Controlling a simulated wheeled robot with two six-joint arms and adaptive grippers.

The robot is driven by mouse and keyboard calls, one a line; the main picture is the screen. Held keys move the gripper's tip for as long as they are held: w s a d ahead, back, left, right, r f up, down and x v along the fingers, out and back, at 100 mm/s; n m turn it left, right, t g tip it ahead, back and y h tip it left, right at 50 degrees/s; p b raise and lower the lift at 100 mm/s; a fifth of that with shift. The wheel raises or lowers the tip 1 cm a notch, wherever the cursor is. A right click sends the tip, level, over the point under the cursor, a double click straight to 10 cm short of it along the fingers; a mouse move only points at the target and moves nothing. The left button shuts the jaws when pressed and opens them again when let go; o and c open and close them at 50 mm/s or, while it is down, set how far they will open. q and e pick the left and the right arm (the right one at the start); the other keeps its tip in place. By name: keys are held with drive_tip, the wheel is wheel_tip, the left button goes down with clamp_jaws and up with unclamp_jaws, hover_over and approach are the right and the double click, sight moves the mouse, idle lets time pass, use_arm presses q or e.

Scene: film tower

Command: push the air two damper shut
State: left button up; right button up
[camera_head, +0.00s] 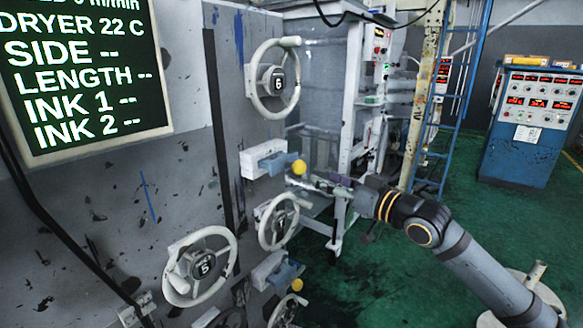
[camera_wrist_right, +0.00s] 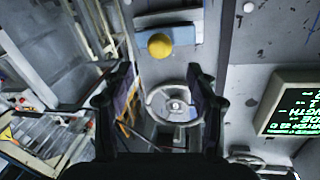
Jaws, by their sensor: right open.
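Two dampers sit on the grey wall in the head view, each a blue slide on a pale bracket with a yellow knob. The upper damper (camera_head: 275,161) has its knob (camera_head: 299,167) facing right; the lower damper (camera_head: 276,271) has a similar knob (camera_head: 297,285). No label shows which is air two. My right gripper (camera_head: 312,183) is open just right of and below the upper knob, apparently empty. In the right wrist view, a yellow knob (camera_wrist_right: 159,45) on a blue slide (camera_wrist_right: 183,36) lies beyond my open right fingers (camera_wrist_right: 160,72). My left gripper is out of view.
Handwheels 6 (camera_head: 275,79), 7 (camera_head: 279,221) and 5 (camera_head: 201,265) stick out close to the dampers. A display board (camera_head: 82,75) hangs upper left. A blue ladder (camera_head: 449,100) and a control console (camera_head: 533,120) stand to the right. Green floor is open there.

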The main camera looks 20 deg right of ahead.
sight(304, 170)
drive_tip(key=p+x, duration=0.4)
drive_tip(key=x, duration=0.5)
drive_tip(key=shift+w+a+r, duration=0.1)
drive_tip(key=shift+w, duration=0.25)
drive_tip(key=shift+w+a, duration=0.15)
drive_tip(key=shift+w, duration=0.15)
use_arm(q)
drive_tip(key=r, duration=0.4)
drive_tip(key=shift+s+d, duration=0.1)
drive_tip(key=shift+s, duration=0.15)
use_arm(e)
drive_tip(key=shift+c, duration=0.7)
clamp_jaws()
